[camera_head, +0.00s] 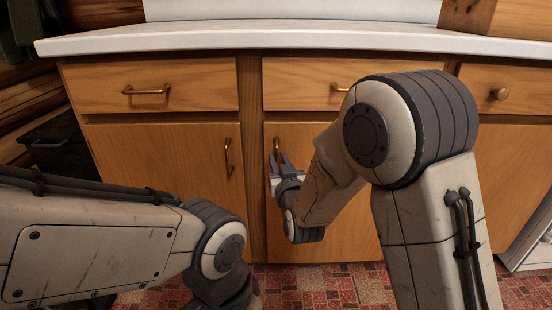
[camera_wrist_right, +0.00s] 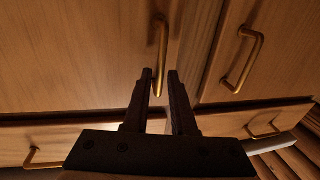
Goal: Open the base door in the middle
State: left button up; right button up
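The middle base door (camera_head: 345,225) is a wooden cupboard door and looks shut. Its upright brass handle (camera_head: 276,147) is near the door's top left corner. My right gripper (camera_head: 279,161) is at this handle, pointing at the door. In the right wrist view, the two dark fingers of the right gripper (camera_wrist_right: 160,76) are apart, and one end of the handle (camera_wrist_right: 161,42) shows between their tips, with small gaps beside it. My left arm comes in from the left, low down; its gripper does not show.
The left door (camera_head: 165,160) has its own upright brass handle (camera_head: 229,157), close by. Drawers (camera_head: 180,84) run above the doors, under a white countertop (camera_head: 300,37). A dark box (camera_head: 50,145) stands at the left. Patterned floor (camera_head: 345,290) shows below.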

jog(key=shift+w+a, duration=0.15)
jog(key=shift+w, duration=0.85)
grip_shut()
jog(key=shift+a, duration=0.1)
dwell(0.7)
